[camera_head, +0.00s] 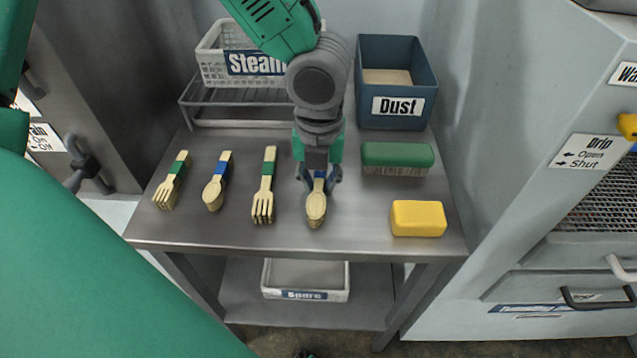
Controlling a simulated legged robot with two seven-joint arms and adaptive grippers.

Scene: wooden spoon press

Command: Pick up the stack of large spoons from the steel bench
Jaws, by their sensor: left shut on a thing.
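The stack of large spoons (316,208) is pale wood with a blue band, at the middle right of the steel bench (330,236). Its bowls point toward the front edge. My left gripper (318,178) reaches down over its handle end and is shut on it around the blue band. The fingers hide part of the handles. The stack seems to be at or very near the bench top; I cannot tell if it is lifted. A smaller spoon stack (214,192) with a blue band lies further left. My right gripper is not in view.
Fork stacks with green bands lie left of the held spoons (263,205) and at the far left (166,192). A green brush (398,155) and a yellow block (418,218) lie to the right. Behind stand a white "Steam" basket (210,65) and a blue "Dust" bin (400,118).

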